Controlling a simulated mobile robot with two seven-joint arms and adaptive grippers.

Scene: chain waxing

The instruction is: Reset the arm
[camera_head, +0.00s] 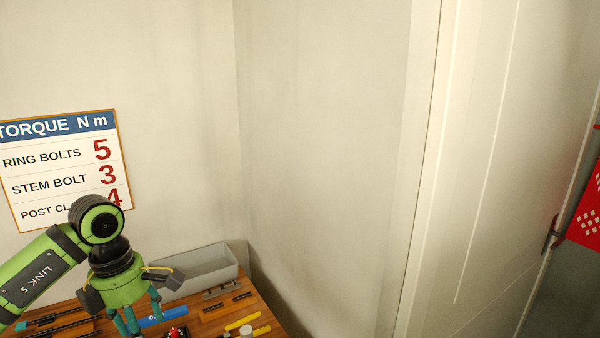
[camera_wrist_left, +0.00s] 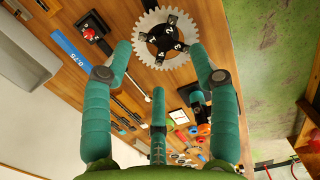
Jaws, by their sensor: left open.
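My left arm comes in from the left in the head view, with its green wrist bent down over the wooden bench (camera_head: 275,322). My left gripper (camera_head: 135,325) hangs there with teal fingers, partly cut off by the frame's lower edge. In the left wrist view the left gripper (camera_wrist_left: 160,75) has its fingers spread and nothing between them. A toothed grey chainring (camera_wrist_left: 183,58) with a black numbered centre lies on the bench beyond the fingertips, apart from them as far as I can tell. My right gripper is not in view.
A grey bin (camera_head: 205,270) stands at the bench's back by the wall. A blue gauge strip (camera_wrist_left: 70,50), a red-knobbed tool (camera_wrist_left: 90,33) and several small tools lie on the bench. A torque sign (camera_head: 65,165) hangs behind. A door (camera_head: 500,150) is at right.

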